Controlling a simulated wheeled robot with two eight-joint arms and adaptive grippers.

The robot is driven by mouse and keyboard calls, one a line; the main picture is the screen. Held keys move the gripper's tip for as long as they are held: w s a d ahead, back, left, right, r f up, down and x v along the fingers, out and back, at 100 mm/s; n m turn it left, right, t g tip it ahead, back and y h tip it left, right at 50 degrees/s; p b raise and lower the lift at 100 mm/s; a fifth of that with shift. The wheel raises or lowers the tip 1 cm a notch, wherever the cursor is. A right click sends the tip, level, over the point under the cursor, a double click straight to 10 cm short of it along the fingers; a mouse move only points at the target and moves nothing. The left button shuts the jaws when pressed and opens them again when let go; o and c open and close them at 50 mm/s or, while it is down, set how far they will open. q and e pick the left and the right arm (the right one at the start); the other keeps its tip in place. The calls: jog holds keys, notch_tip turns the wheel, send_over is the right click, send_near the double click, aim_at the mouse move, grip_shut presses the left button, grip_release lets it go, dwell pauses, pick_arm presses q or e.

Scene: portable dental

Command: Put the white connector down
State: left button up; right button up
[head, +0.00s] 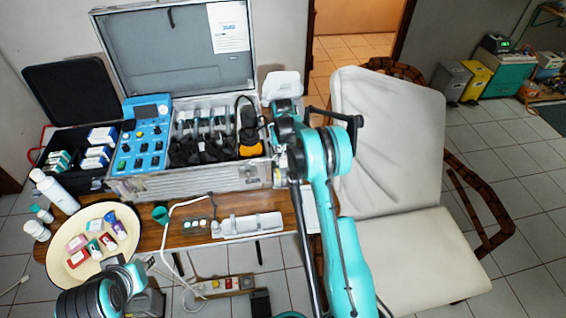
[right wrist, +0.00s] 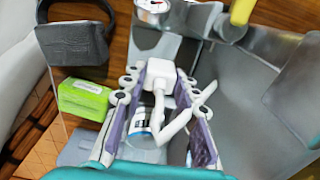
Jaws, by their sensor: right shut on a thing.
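The white connector (right wrist: 160,74) sits between the padded fingers of my right gripper (right wrist: 162,85) in the right wrist view. A bent white lead runs from it. My right gripper is shut on it. In the head view my right gripper (head: 284,112) is at the right end of the open metal case, and the connector cannot be made out there. My left gripper (head: 128,278) is at the lower left by the cream plate; its fingers are not clear.
The metal case (head: 140,186) holds a blue control panel (head: 143,135) and black handpieces. A cream plate (head: 55,232) carries small boxes. A white power strip (head: 247,225) lies in front of the case. A green box (right wrist: 83,98) is left of the right gripper. A beige chair (head: 385,130) stands right.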

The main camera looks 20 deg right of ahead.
jog(key=shift+f, duration=0.75)
jog(key=o, duration=1.1)
jog(key=shift+f, duration=0.1)
jog(key=shift+o, duration=0.2)
